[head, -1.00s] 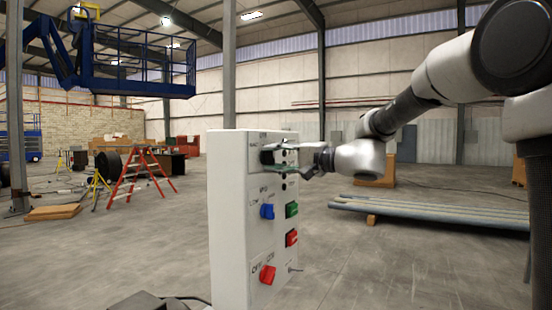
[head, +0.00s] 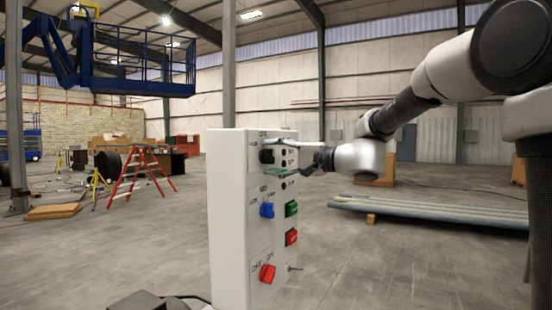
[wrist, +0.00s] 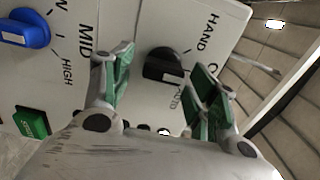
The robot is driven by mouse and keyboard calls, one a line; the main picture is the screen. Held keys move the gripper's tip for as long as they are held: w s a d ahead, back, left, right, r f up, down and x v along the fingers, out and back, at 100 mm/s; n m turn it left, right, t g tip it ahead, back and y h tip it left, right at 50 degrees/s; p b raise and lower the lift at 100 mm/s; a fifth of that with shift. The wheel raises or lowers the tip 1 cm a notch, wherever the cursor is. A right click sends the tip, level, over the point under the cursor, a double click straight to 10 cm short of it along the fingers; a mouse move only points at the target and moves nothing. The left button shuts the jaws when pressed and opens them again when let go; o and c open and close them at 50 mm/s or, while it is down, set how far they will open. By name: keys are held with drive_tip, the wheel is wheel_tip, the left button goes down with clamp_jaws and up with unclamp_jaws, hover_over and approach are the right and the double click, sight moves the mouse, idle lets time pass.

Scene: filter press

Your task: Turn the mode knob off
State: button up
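The mode knob is a black rotary knob (wrist: 164,64) on the white control panel, between the lettering HAND and partly covered lettering that seems to read AUTO. A pale mark on it lies at the AUTO side. In the head view the knob (head: 266,156) is near the panel's top. My gripper (wrist: 162,82) is open, with one green-padded finger on each side of the knob in the picture. In the head view my gripper (head: 272,157) has its fingers above and below the knob, close to the panel face. I cannot tell whether they touch it.
The white panel (head: 229,215) stands upright. Below the mode knob are a blue knob (head: 267,210), a green button (head: 291,209), a red button (head: 291,237) and a red knob (head: 267,273). Pipes (head: 430,212) lie on the floor at right. Open floor surrounds the panel.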

drive_tip(key=v, duration=1.2)
drive_tip(key=s+d+f+n+g+h, duration=0.1)
drive_tip(key=s+d+f+g+h, duration=0.25)
drive_tip(key=s+f, duration=0.4)
drive_tip(key=s+d+f+n+g+h, duration=0.15)
drive_tip(key=s+d+f+h, duration=0.3)
drive_tip(key=f, duration=0.65)
drive_tip(key=s+d+f+n+h, duration=0.1)
drive_tip(key=s+d+n+h, duration=0.3)
drive_tip(key=s+d+h, duration=0.3)
drive_tip(key=s+d, duration=0.5)
drive_tip(key=s, duration=0.2)
drive_tip(key=shift+s+d+f+g, duration=0.15)
drive_tip(key=shift+d+f+g, duration=0.15)
drive_tip(key=shift+f, duration=0.1)
